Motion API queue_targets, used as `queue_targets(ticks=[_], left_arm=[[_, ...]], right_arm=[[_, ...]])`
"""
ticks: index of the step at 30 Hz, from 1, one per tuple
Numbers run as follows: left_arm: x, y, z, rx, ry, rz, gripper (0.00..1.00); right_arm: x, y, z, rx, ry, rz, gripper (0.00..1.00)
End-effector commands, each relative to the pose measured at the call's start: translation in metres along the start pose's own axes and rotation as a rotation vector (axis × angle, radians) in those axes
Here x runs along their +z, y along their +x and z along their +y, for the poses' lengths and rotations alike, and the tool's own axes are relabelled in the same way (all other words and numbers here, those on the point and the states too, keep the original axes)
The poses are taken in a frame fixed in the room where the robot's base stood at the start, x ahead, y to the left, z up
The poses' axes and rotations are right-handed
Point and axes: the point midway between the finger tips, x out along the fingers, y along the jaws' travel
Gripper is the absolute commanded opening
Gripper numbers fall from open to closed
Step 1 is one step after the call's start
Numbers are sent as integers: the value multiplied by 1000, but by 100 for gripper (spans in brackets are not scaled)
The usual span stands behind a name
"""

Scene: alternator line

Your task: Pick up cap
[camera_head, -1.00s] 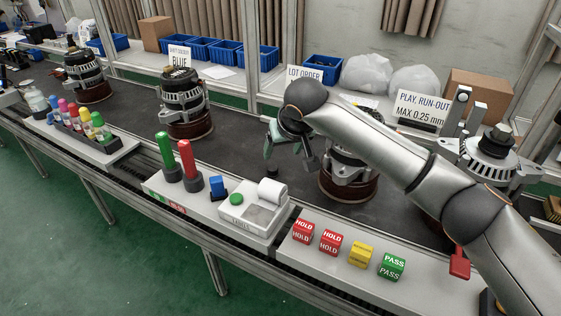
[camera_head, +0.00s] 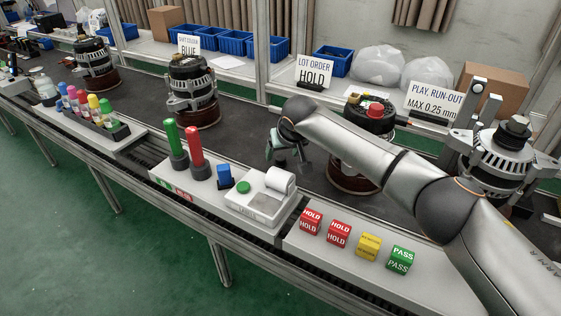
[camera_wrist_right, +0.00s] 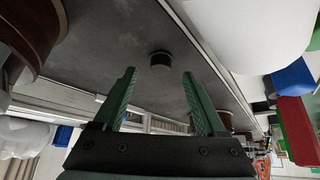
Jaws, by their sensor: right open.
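A small black round cap (camera_wrist_right: 161,59) lies on the dark belt in the right wrist view, just beyond and between my fingertips. In the head view it is a small dark shape (camera_head: 281,161) below my right gripper, partly lost against the gripper. My right gripper (camera_wrist_right: 159,73) has its two green fingers spread, with nothing held between them. In the head view my right gripper (camera_head: 287,156) points down over the belt, left of the nearest alternator (camera_head: 350,178). My left gripper is not in view.
The label printer (camera_head: 262,205) stands at the belt's near edge, close to my gripper. Red and green markers (camera_head: 195,150) stand to its left. HOLD and PASS blocks (camera_head: 339,233) sit in front. Another alternator (camera_head: 192,92) stands farther left, with clear belt between.

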Motion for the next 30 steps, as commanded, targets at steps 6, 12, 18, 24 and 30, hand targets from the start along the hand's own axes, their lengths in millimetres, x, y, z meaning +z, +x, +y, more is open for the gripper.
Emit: queue_targets(ticks=[6,12,18,24,30], left_arm=[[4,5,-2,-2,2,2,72],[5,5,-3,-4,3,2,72],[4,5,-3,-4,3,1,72],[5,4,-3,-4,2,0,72],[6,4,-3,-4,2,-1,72]], right_arm=[[0,21,-1,1,1,0,74],[-1,26,0,1,1,2,74],[-1,26,0,0,0,2,74],[-1,26,0,0,0,2,52],[-1,26,0,0,0,2,30]])
